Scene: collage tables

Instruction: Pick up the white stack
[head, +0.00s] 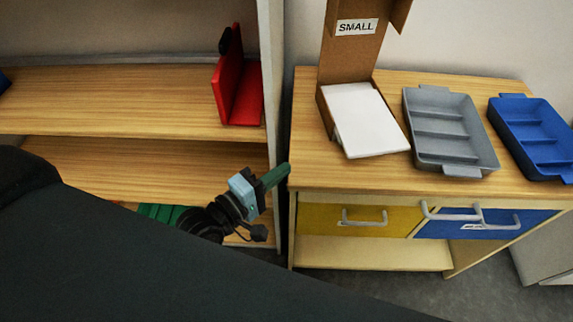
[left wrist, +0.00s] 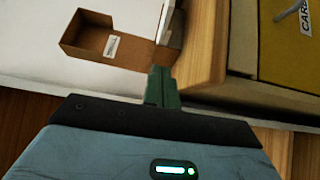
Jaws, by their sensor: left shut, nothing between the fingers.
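In the left wrist view the stack (left wrist: 172,14) shows only as a thin white edge near the top, beside the box (left wrist: 105,42). My left gripper (head: 276,176), with green fingers, is shut and empty. It is at the left front corner of the cabinet, left of the stack and apart from it. Its fingers also show in the left wrist view (left wrist: 162,86). My right gripper is not in view.
A grey tray (head: 473,171) and a blue tray (head: 553,171) stand right of the stack. The cabinet (head: 310,180) has yellow and blue drawers with handles. A shelf unit (head: 120,110) at left holds a red holder (head: 240,90); its side panel (head: 272,90) stands close to the cabinet.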

